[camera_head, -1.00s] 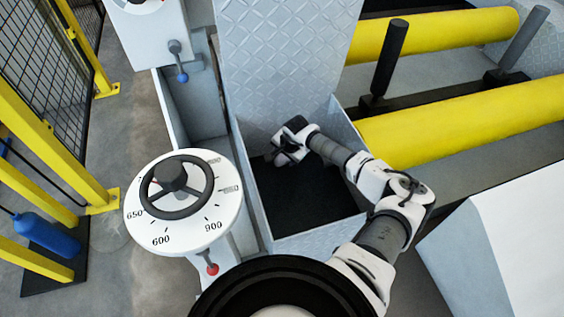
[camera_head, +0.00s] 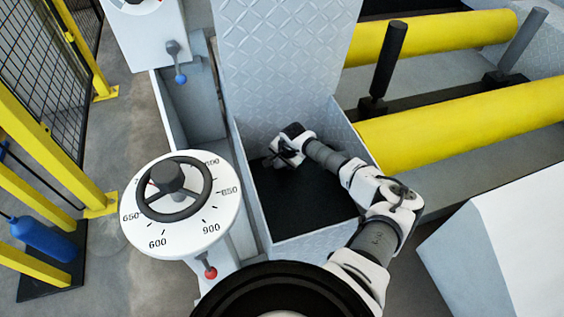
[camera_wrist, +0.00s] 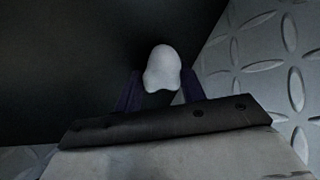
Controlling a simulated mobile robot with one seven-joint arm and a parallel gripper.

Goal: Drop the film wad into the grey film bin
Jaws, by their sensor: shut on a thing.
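The film wad (camera_wrist: 162,70) is a smooth whitish lump in the wrist view, held between the two dark fingers of my gripper (camera_wrist: 160,92). In the head view my gripper (camera_head: 277,160) reaches down into the grey film bin (camera_head: 312,243), near its back left part. The gripper's own housing hides the wad in that view. The bin has grey tread-patterned walls and a dark inside. In the wrist view the dark inside lies beyond the wad, with a patterned wall (camera_wrist: 285,60) at the right. The wad appears clear of that wall.
A white dial with a black handwheel (camera_head: 172,190) stands left of the bin, with a red-knobbed lever (camera_head: 210,272) below. Yellow rollers (camera_head: 470,122) lie to the right with a dark upright post (camera_head: 388,62). A tall patterned plate (camera_head: 285,50) rises behind the bin.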

